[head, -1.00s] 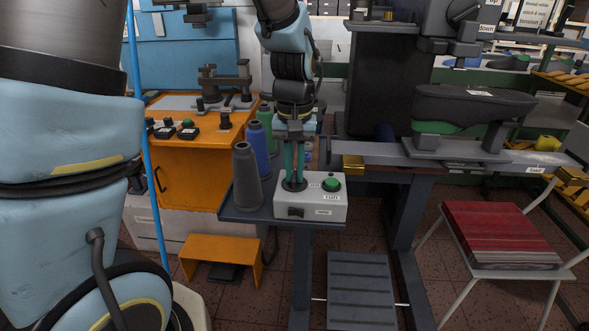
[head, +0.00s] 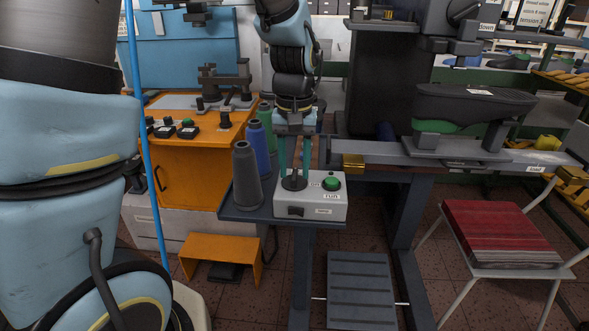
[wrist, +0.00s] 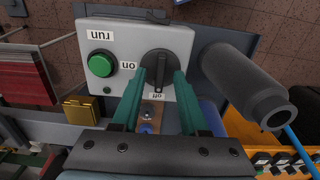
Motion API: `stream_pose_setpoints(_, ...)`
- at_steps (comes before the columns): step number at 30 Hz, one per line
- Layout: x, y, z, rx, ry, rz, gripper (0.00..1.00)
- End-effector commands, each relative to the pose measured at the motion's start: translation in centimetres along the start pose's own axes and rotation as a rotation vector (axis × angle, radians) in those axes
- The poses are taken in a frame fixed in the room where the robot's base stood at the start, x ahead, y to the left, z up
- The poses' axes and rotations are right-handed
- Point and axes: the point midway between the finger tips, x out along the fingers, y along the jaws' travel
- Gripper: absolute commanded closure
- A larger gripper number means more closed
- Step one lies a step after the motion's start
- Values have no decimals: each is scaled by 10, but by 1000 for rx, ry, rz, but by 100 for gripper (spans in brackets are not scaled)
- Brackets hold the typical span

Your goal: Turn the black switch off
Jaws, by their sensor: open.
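The black switch (head: 294,181) is a round rotary knob with a raised ridge, on a light grey control box (head: 330,208). In the wrist view the knob (wrist: 160,66) shows its ridge lined up with the "off" label (wrist: 157,96); the "on" label (wrist: 128,66) is to its left. My gripper (head: 295,164) is open above the knob, empty, with its green fingers apart. In the wrist view the open fingers of my gripper (wrist: 160,74) appear on either side of the knob, with gaps between them and the ridge.
A green button (head: 331,184) sits beside the knob on the box. Grey (head: 246,178), blue (head: 258,148) and green thread cones stand close on the left. A dark machine table with a brass-coloured block (head: 353,161) is to the right. An orange cabinet (head: 190,172) is behind left.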

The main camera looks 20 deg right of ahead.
Motion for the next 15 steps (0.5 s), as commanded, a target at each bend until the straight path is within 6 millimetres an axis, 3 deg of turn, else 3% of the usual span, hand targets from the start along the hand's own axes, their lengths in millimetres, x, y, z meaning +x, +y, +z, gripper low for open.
stream_pose_setpoints(9, -60, 0, -1, 0, 7, 2, 56)
stream_pose_setpoints(15, -89, 0, -1, -1, 4, 2, 56)
